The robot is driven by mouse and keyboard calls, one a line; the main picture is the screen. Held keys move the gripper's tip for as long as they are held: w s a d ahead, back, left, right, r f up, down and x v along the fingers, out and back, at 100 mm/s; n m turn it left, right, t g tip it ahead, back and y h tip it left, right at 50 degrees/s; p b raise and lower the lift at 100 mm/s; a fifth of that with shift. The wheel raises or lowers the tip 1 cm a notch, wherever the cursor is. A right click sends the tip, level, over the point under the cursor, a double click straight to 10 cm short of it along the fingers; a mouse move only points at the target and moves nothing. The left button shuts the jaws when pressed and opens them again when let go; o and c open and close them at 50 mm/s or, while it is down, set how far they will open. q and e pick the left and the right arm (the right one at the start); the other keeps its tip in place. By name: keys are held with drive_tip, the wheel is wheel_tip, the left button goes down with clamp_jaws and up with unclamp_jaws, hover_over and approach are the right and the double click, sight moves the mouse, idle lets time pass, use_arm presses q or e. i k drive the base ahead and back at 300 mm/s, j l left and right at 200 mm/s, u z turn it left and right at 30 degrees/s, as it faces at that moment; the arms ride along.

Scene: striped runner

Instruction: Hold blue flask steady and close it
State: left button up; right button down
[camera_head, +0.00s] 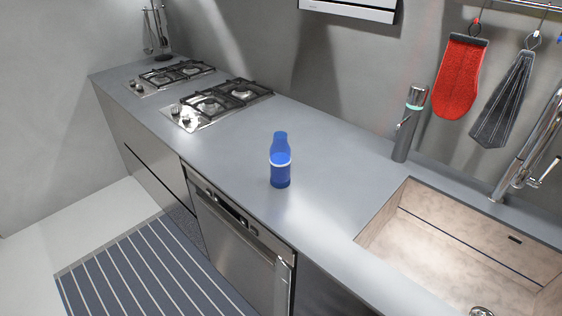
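A blue flask (280,164) stands upright on the grey countertop, between the stove burners and the sink. It has a white band around its middle and a narrower neck at the top. I cannot tell at this size whether its mouth is open or capped, and no separate cap is seen on the counter. Neither my left nor my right gripper shows in the head view.
The countertop (235,155) around the flask is clear. Gas burners (230,97) lie to the left and a sink (470,245) to the right. A dark cylinder (410,125) stands by the wall.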

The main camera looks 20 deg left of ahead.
sight(280, 150)
drive_tip(key=i+j+z, duration=0.2)
drive_tip(key=j+z, duration=0.15)
drive_tip(key=j, duration=0.45)
drive_tip(key=i+j+z, duration=0.1)
drive_tip(key=j+z, duration=0.25)
drive_tip(key=j, duration=0.45)
drive_tip(key=j+z, duration=0.35)
drive_tip(key=j, duration=0.45)
